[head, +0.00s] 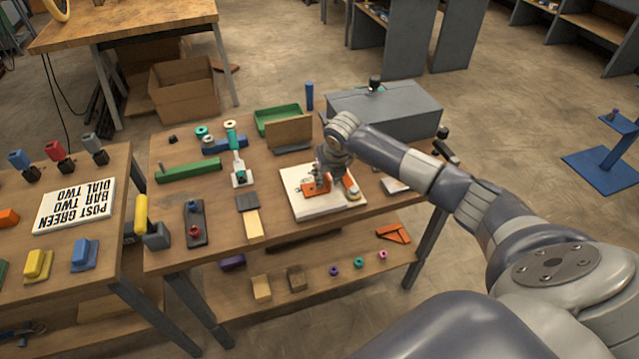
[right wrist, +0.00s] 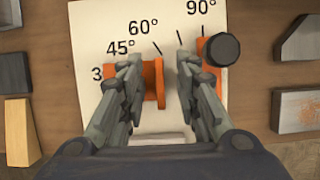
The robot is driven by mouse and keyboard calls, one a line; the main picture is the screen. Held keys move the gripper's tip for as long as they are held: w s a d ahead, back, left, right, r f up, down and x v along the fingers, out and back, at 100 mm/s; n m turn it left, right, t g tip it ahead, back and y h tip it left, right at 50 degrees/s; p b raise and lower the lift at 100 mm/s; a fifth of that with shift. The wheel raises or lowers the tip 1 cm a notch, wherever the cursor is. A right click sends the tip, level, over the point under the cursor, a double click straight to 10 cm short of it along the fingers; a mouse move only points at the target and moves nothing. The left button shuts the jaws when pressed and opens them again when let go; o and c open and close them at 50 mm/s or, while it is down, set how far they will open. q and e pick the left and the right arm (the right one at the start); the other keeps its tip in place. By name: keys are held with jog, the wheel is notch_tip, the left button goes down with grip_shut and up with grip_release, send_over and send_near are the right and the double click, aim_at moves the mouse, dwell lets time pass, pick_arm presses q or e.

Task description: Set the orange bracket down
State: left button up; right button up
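The orange bracket (right wrist: 153,84) rests over the white angle board (right wrist: 90,35), which is printed with 45°, 60° and 90° marks. It also shows in the head view (head: 312,188), partly hidden by my right gripper (head: 329,174). In the right wrist view my right gripper (right wrist: 160,75) has its fingers apart, one on each side of the bracket's upright plate. A gap shows between the plate and the right finger. The left finger covers part of the bracket's left arm. My left gripper is not in view.
A black knob (right wrist: 221,49) with an orange piece stands at the board's 90° mark. A brown upright panel (head: 289,132), a green tray (head: 277,115) and a grey box (head: 385,108) stand behind the board. A black-and-wood block (head: 249,215) lies to its left.

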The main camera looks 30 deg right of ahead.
grip_shut()
jog(key=shift+w, duration=0.1)
dwell(0.3)
